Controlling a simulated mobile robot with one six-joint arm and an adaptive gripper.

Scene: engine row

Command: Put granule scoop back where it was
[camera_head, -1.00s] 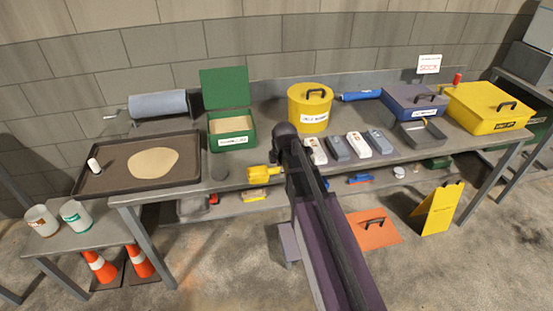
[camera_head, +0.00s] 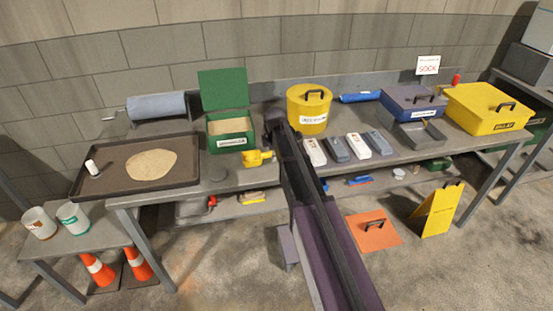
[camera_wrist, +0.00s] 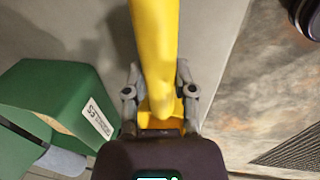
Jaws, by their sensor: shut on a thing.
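My gripper (camera_wrist: 160,98) is shut on the yellow granule scoop (camera_wrist: 154,45), with its fingers on either side of the scoop's handle. In the head view the scoop (camera_head: 258,158) shows just left of my arm, above the front part of the bench and in front of the green granule box. The green box (camera_head: 231,144) stands with its lid up and pale granules inside. It also shows at the left of the wrist view (camera_wrist: 45,95). The gripper fingers are mostly hidden behind my arm in the head view.
A tray (camera_head: 110,181) with a pale spill patch lies left of the green box. A yellow lidded tub (camera_head: 308,124) and several handheld devices stand right of my arm. A lower shelf holds small items.

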